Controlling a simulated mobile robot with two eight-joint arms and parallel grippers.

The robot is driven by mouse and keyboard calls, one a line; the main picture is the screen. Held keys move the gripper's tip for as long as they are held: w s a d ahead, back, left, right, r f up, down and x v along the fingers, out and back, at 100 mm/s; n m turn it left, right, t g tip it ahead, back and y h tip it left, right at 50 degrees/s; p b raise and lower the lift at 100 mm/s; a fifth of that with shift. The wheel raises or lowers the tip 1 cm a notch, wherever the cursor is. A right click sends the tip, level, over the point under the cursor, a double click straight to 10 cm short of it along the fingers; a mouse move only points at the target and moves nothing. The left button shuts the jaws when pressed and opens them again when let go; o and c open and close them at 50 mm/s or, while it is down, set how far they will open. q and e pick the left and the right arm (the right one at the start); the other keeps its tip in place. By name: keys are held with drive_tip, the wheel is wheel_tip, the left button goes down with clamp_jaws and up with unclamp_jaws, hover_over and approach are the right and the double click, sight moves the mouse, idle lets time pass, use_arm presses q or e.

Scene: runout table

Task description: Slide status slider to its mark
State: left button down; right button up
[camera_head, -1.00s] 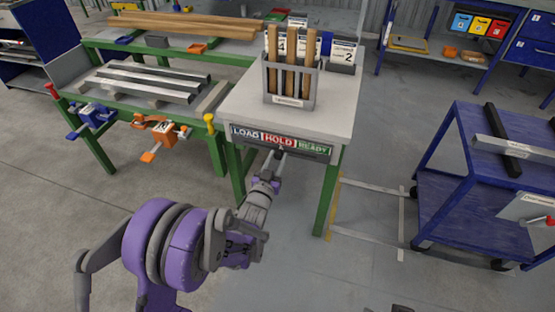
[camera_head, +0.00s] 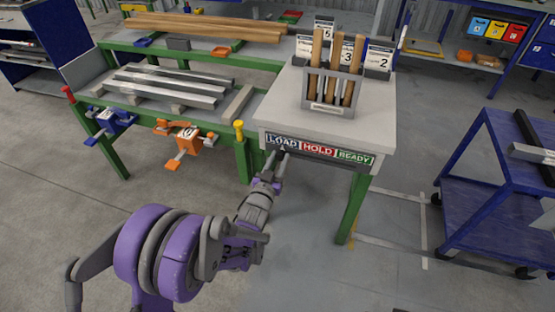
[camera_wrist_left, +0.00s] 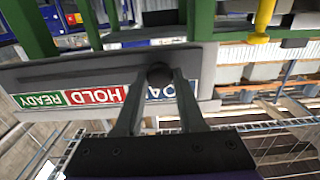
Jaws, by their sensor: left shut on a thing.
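The status strip (camera_head: 318,149) is on the front edge of the small table, with a blue LOAD, a red HOLD and a green READY label. In the left wrist view the strip (camera_wrist_left: 97,96) shows upside down. My left gripper (camera_head: 279,157) is at the LOAD end of the strip. In the left wrist view its two fingers are shut on the dark round slider knob (camera_wrist_left: 160,74), which sits over the LOAD label. The exact mark beside the knob cannot be made out. My right gripper is not in view.
A grey rack (camera_head: 331,91) with wooden bars and numbered cards stands on the small table (camera_head: 375,124). A green bench (camera_head: 205,121) with vises and metal bars is at left. A blue cart (camera_head: 495,215) is at right. The floor between is clear.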

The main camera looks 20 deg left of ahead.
use_arm(q)
drive_tip(key=shift+a, duration=0.2)
drive_tip(key=c, duration=0.9)
unclamp_jaws()
drive_tip(key=o, duration=0.4)
drive_tip(key=shift+a, duration=0.1)
drive_tip(key=s, duration=1)
drive_tip(key=shift+s+a, duration=0.1)
drive_tip(key=shift+s, duration=0.3)
